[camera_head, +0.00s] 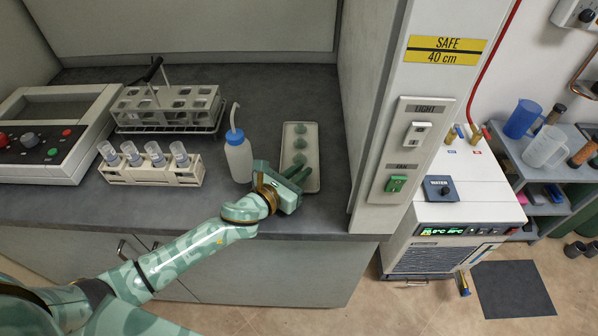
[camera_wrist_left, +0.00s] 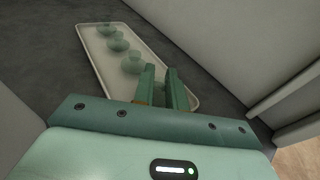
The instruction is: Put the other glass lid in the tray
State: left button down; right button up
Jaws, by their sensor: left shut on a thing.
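The pale, narrow tray (camera_head: 314,148) lies on the dark worktop, also in the left wrist view (camera_wrist_left: 100,66). Three greenish glass lids with small knobs sit in a row in it: the far lid (camera_wrist_left: 105,29), the middle lid (camera_wrist_left: 118,42) and the near lid (camera_wrist_left: 132,65). My left gripper (camera_head: 306,172) points down over the tray's near end, just on the near side of that row; its fingers also show in the left wrist view (camera_wrist_left: 161,80). It is shut on a glass lid, which the fingers hide almost wholly. I cannot tell whether that lid touches the tray. My right gripper is not in view.
A white wash bottle (camera_head: 238,158) stands close left of my left gripper. A rack of capped vials (camera_head: 150,172) and a larger rack (camera_head: 168,108) stand farther left. The cabinet's side wall (camera_head: 362,100) rises close right of the tray. The worktop's front edge is near.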

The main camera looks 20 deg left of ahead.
pick_arm(q)
jog(key=shift+s+f, duration=0.15)
jog(key=shift+f, duration=0.2)
